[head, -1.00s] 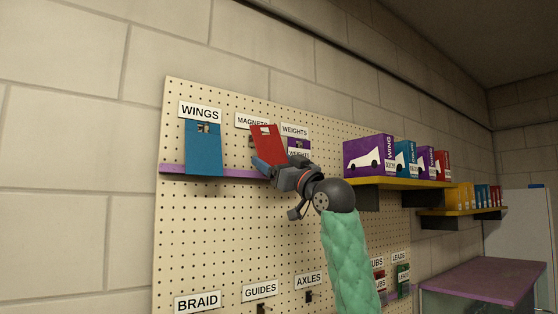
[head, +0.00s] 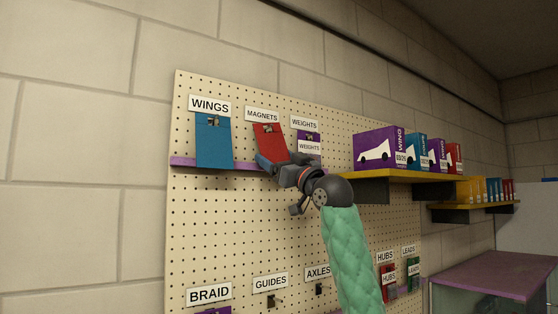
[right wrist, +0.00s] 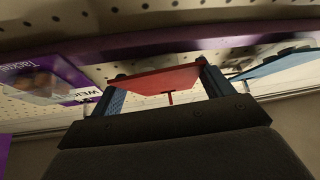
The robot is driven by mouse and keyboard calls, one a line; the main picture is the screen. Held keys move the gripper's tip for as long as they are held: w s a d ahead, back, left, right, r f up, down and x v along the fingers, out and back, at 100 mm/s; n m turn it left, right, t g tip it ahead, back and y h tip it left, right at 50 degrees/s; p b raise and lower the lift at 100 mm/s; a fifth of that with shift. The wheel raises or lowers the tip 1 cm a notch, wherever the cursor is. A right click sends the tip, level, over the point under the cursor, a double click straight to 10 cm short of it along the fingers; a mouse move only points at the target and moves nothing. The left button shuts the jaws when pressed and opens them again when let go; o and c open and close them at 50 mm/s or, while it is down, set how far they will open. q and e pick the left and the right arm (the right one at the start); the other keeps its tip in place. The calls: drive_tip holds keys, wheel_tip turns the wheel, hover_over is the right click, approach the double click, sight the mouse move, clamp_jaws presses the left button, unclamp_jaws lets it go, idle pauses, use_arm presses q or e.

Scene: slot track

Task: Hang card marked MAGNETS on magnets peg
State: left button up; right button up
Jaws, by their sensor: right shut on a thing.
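The red card (head: 270,138) is at the pegboard, just under the MAGNETS label (head: 262,114). A peg shows at its top, near the card's hole; I cannot tell whether the peg passes through it. My right gripper (head: 272,164) is shut on the card's lower part. In the right wrist view the red card (right wrist: 155,80) lies between the two blue fingers (right wrist: 163,92). The card's own marking cannot be read. My left gripper is not in view.
A blue card (head: 213,142) hangs under WINGS to the left, and a purple card (head: 309,143) under WEIGHTS to the right. A purple rail (head: 185,162) crosses the board behind. A yellow shelf (head: 400,175) with boxes juts out at the right.

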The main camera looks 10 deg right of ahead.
drive_tip(key=shift+y, duration=0.3)
drive_tip(key=o, duration=0.9)
drive_tip(key=b+v, duration=0.3)
drive_tip(key=v, duration=0.2)
drive_tip(key=shift+w+f+b, duration=0.1)
drive_tip(key=shift+f+b, duration=0.05)
drive_tip(key=shift+b, duration=0.25)
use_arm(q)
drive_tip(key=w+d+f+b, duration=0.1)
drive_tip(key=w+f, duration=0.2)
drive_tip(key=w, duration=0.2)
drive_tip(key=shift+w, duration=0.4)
use_arm(e)
drive_tip(key=v, duration=0.2)
drive_tip(key=shift+s+d, duration=0.2)
drive_tip(key=shift+s, duration=0.25)
